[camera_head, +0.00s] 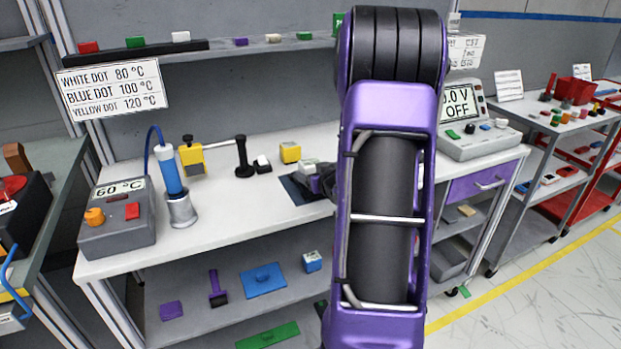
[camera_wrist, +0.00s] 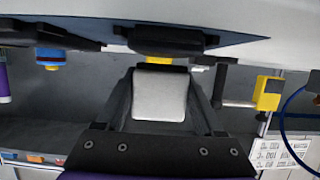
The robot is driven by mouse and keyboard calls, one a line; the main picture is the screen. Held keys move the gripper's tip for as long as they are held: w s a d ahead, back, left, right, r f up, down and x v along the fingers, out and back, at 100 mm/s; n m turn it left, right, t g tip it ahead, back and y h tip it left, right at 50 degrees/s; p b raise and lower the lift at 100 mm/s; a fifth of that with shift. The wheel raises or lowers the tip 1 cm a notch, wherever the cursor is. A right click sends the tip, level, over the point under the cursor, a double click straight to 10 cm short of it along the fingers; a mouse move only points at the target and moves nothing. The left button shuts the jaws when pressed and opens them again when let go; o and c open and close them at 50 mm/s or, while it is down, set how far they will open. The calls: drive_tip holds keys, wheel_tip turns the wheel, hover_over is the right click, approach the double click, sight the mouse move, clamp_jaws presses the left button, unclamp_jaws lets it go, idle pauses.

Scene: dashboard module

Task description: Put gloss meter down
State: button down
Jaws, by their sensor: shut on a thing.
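The gloss meter appears to be the pale grey block (camera_wrist: 159,94) between my fingers in the wrist view. My gripper (camera_wrist: 160,100) is shut on it, with one dark finger on each side. In the head view my gripper (camera_head: 322,181) is at the dark blue mat (camera_head: 291,190) on the white bench, mostly hidden behind my purple arm. A grey-white piece (camera_head: 308,167) shows beside it, probably the same block. The mat also shows along the top of the wrist view (camera_wrist: 235,48). I cannot tell whether the block touches the mat.
A yellow block (camera_head: 290,152) stands just behind the mat. A black stand (camera_head: 243,158) and a yellow device (camera_head: 192,160) are to the left. A heater box (camera_head: 118,216) and a blue tool in a metal holder (camera_head: 180,205) stand at the far left. The bench's front left (camera_head: 225,232) is clear.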

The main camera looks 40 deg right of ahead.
drive_tip(key=shift+f, duration=0.4)
drive_tip(key=shift+f, duration=0.15)
unclamp_jaws()
drive_tip(key=shift+r, duration=0.2)
drive_tip(key=shift+s+r, duration=0.15)
drive_tip(key=shift+r, duration=0.05)
drive_tip(key=p+v, duration=0.1)
drive_tip(key=v, duration=1)
drive_tip(key=shift+s+p, duration=0.3)
drive_tip(key=shift+s, duration=0.05)
drive_tip(key=shift+a+r, duration=0.1)
drive_tip(key=shift+a, duration=0.05)
